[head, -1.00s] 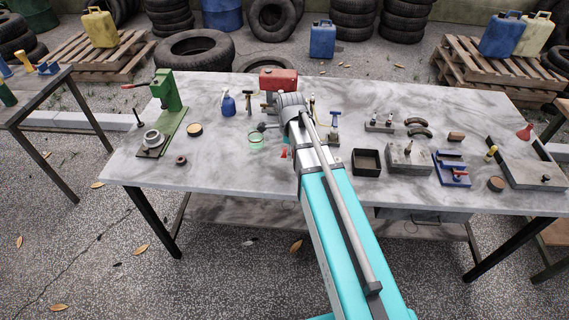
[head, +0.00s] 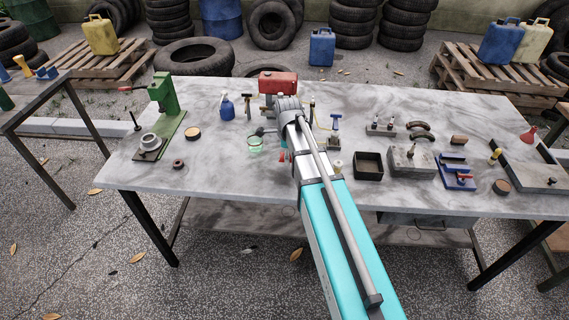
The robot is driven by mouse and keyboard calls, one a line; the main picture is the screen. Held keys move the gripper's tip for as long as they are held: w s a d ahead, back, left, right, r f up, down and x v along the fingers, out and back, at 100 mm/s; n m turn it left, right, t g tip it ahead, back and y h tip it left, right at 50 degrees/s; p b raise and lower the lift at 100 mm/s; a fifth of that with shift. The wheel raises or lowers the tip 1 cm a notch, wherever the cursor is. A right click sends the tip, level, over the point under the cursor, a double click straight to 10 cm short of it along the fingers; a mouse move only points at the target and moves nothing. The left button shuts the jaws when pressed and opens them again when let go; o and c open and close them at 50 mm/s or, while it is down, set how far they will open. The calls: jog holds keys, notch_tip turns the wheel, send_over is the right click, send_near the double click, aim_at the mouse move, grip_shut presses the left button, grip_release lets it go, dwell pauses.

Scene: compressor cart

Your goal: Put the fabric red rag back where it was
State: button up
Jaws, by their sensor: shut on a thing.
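A small patch of red (head: 282,156), which looks like part of the red rag, shows just left of my arm, low over the marble-topped table (head: 225,172). Most of it is hidden behind the arm. My gripper (head: 283,146) is at the end of the arm, above this red patch, and is largely covered by the wrist. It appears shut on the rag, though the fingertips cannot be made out. A green-rimmed clear cup (head: 255,144) stands just to the left of the gripper.
An open dark box (head: 369,165), a grey block (head: 410,160) and a blue fixture (head: 455,172) are to the right. The front left tabletop is clear.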

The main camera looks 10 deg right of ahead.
jog(key=shift+w+f+b, duration=0.1)
jog(key=shift+f+b, duration=1.25)
jog(key=shift+f, duration=0.35)
jog(key=shift+f, duration=0.1)
jog(key=o, duration=1)
notch_tip(320, 180, up, 12)
jog(key=p, duration=1.2)
jog(key=shift+r, duration=0.2)
